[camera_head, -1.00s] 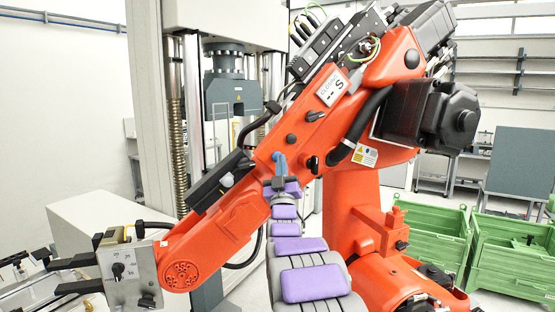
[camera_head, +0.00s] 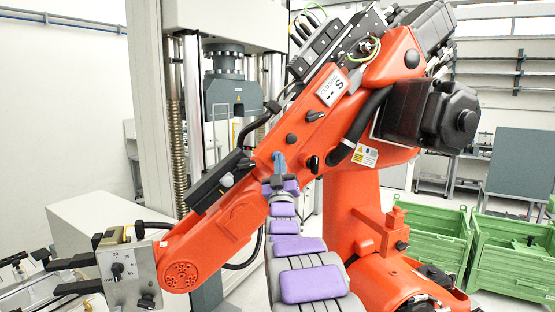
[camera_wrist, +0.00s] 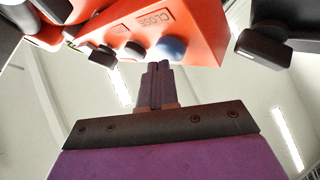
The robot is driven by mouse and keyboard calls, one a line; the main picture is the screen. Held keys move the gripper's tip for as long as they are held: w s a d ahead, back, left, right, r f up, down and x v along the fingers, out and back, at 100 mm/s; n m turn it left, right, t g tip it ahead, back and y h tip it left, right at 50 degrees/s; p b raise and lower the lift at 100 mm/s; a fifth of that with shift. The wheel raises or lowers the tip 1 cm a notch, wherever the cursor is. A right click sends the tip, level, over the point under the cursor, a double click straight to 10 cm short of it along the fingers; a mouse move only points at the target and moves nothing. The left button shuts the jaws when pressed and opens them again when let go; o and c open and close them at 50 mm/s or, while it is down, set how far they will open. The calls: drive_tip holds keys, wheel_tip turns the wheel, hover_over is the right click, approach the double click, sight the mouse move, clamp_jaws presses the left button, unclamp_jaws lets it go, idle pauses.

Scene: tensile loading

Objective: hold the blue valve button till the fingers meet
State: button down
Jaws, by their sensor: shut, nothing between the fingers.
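The blue valve button (camera_wrist: 172,48) sticks out of the orange arm's panel in the wrist view, near the printed word CLOSE. Two dark knobs stand to its left. My gripper (camera_wrist: 158,66) is shut and empty, its tips just below and left of the blue button. I cannot tell whether they touch it.
The large orange robot arm (camera_head: 235,205) crosses the head view. A grey testing frame (camera_head: 150,100) with a threaded column stands behind it. Green crates (camera_head: 510,265) stand at the right. A pale cabinet (camera_head: 105,222) is at the left.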

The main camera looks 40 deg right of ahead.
drive_tip(key=shift+w+d, duration=0.1)
drive_tip(key=shift+w, duration=0.3)
idle(3.0)
idle(1.0)
drive_tip(key=shift+s+a+b, duration=0.25)
drive_tip(key=shift+s+b, duration=0.4)
drive_tip(key=shift+s, duration=0.25)
drive_tip(key=s, duration=0.1)
drive_tip(key=s+a+b, duration=0.1)
drive_tip(key=s, duration=0.1)
drive_tip(key=s+b, duration=0.1)
drive_tip(key=shift+s+a, duration=0.3)
drive_tip(key=shift+s, duration=0.1)
